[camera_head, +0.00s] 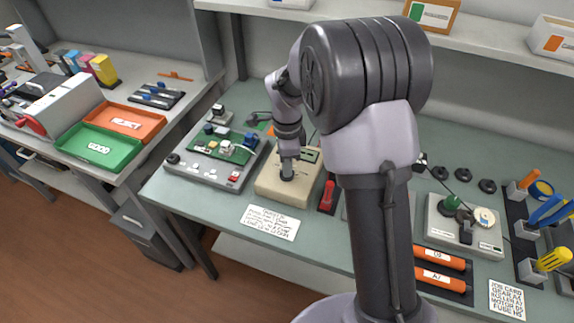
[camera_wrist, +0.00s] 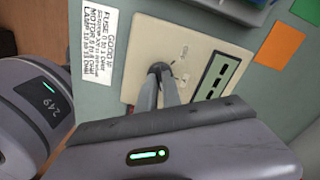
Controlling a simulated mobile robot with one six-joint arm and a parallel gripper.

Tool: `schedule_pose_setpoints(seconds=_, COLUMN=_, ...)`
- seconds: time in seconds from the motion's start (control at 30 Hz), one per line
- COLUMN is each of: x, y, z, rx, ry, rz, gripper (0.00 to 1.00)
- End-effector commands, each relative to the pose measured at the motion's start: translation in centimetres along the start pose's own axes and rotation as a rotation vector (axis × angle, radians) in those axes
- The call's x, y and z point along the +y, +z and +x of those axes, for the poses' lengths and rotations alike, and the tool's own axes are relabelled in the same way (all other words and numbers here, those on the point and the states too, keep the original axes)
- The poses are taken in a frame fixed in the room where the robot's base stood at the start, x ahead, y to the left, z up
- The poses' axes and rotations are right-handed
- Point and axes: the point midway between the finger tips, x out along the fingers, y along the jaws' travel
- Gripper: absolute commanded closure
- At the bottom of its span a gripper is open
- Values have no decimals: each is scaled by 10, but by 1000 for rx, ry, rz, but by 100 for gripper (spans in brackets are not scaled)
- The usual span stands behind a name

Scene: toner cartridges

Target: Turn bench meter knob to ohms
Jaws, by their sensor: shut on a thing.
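The bench meter (camera_head: 272,190) is a beige box on the green-grey bench, left of my arm in the head view. Its face also shows in the wrist view (camera_wrist: 196,27), with a dark display panel (camera_wrist: 219,76) on the right. My gripper (camera_head: 287,174) points down onto the meter's face. In the wrist view my gripper's fingers (camera_wrist: 161,72) are closed together on the dark knob (camera_wrist: 154,67). The fingers cover most of the knob, so its pointer and setting are hidden.
A written card (camera_head: 272,222) lies in front of the meter. A grey test board (camera_head: 205,170) stands to its left and a red probe (camera_head: 327,194) to its right. Green (camera_head: 75,158) and orange (camera_head: 148,133) trays are on the left bench.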

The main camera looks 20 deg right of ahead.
Motion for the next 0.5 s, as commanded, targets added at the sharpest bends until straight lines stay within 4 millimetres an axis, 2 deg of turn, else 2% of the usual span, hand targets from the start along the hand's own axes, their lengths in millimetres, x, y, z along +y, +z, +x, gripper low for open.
schedule_pose_setpoints(seconds=0.17, x=0, y=0, z=-1, rx=-1, ry=-1, rz=1, gripper=100)
schedule_pose_setpoints(seconds=0.2, x=0, y=0, z=-1, rx=-1, ry=-2, rz=1, gripper=83)
schedule_pose_setpoints(seconds=0.27, x=0, y=0, z=-1, rx=-1, ry=-1, rz=1, gripper=71)
schedule_pose_setpoints(seconds=0.3, x=0, y=0, z=-1, rx=-1, ry=-1, rz=0, gripper=69)
schedule_pose_setpoints(seconds=0.5, x=0, y=0, z=0, rx=0, ry=-1, rz=0, gripper=69)
